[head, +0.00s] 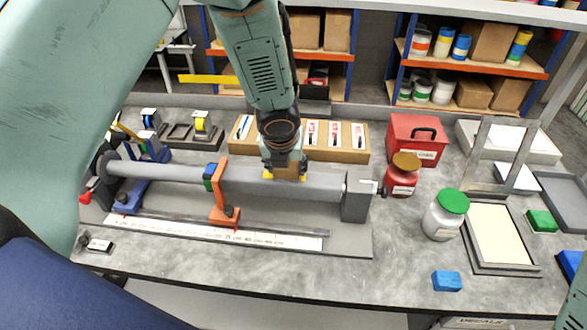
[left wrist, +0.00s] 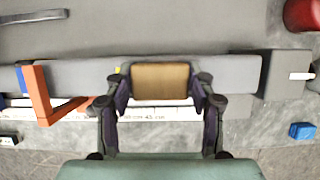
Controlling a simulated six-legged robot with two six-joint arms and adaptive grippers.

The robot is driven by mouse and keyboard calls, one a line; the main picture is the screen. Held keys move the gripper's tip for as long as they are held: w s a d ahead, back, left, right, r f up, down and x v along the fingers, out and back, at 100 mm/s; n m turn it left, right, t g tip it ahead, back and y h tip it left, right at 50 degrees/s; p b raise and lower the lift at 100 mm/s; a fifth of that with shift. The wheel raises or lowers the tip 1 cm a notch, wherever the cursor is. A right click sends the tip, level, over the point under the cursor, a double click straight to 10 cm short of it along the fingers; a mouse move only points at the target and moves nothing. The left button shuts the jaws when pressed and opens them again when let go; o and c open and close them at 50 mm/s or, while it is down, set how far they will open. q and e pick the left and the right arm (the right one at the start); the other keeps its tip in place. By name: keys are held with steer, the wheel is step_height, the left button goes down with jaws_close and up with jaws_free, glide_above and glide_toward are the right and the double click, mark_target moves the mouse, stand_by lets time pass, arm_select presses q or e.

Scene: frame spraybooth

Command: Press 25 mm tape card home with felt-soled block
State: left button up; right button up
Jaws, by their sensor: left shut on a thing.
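My left gripper (head: 285,170) is shut on a tan-brown block (head: 286,174), which also shows between the fingers in the left wrist view (left wrist: 160,82). The block is over the grey tube (head: 325,183), at or just above its top; I cannot tell whether it touches. Small yellow edges (head: 268,176) show beside the block's underside, and a yellow bit (left wrist: 117,71) shows left of the fingers in the wrist view. The block hides what lies under it, and its felt sole is not visible. I cannot tell which thing is the 25 mm tape card. My right gripper is not in view.
An orange arm (head: 222,190) crosses the tube left of the block. A grey end block (head: 356,198) stands at the tube's right end. A tan tray (head: 342,155) with several cards lies behind. Red jar (head: 401,178) and green-lidded jar (head: 444,217) stand right. The bench front is mostly clear.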

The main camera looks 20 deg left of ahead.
mark_target(270, 175)
arm_select(q)
steer(key=shift+s+a+f+b, duration=0.1)
steer(key=shift+s+a+b, duration=0.15)
steer(key=shift+a+b, duration=0.65)
steer(key=shift+s+a+b, duration=0.2)
steer(key=shift+a+b, duration=0.1)
steer(key=shift+a, duration=0.75)
steer(key=shift+w+d+r+p, duration=0.15)
steer(key=shift+d+r+p, duration=0.05)
steer(key=shift+d+p, duration=0.35)
steer(key=shift+w+d+f+p, duration=0.15)
steer(key=shift+d+p, duration=0.25)
steer(key=shift+d, duration=0.2)
steer(key=shift+w+d+p, duration=0.1)
steer(key=shift+d+p, duration=0.25)
steer(key=shift+d, duration=0.2)
steer(key=shift+w+d+p, duration=0.1)
steer(key=shift+d+p, duration=0.7)
steer(key=shift+w+d+p, duration=0.3)
steer(key=shift+d+p, duration=0.45)
steer(key=shift+d, duration=0.15)
